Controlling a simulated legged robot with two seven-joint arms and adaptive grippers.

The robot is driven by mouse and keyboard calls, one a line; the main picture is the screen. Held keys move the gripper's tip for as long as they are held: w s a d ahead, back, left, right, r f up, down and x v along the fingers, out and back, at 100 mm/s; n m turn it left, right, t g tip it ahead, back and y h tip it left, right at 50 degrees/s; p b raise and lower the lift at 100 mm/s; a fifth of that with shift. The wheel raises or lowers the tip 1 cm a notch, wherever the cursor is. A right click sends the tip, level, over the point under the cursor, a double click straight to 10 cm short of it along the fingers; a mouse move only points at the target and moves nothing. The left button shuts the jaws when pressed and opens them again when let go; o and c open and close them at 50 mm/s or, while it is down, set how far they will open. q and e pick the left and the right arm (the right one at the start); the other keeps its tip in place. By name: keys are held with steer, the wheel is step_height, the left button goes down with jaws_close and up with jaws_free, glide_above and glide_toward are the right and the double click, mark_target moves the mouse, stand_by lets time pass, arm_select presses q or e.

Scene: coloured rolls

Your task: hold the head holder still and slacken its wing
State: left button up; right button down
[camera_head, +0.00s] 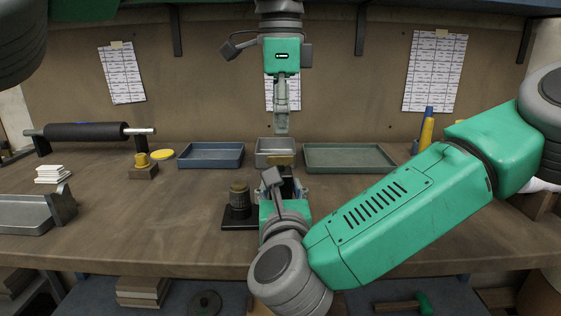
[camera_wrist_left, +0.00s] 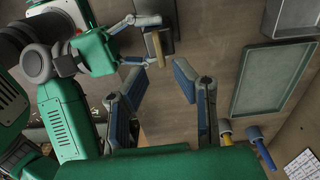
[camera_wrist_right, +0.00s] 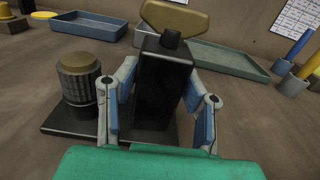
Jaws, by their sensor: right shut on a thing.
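The head holder is a black upright block (camera_wrist_right: 160,95) with a flat brass wing (camera_wrist_right: 180,17) on top. The wing also shows in the head view (camera_head: 282,160) and in the left wrist view (camera_wrist_left: 158,47). My right gripper (camera_wrist_right: 158,82) is shut on the block, its blue pads on either side. My left gripper (camera_head: 281,128) hangs above and beyond the holder, pointing down. In the left wrist view its fingers (camera_wrist_left: 160,70) are spread and empty, with the wing between and beyond their tips. In the head view my right gripper largely hides the block.
A knurled dark cylinder with a brass top (camera_wrist_right: 79,77) stands close left of the holder. Behind are a blue tray (camera_head: 211,155), a small grey tray (camera_head: 275,147) and a green tray (camera_head: 349,158). Blue and yellow handles (camera_head: 427,130) stand at right.

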mark_target(280, 162)
arm_select(q)
steer(key=shift+f, duration=2.9)
jaws_close()
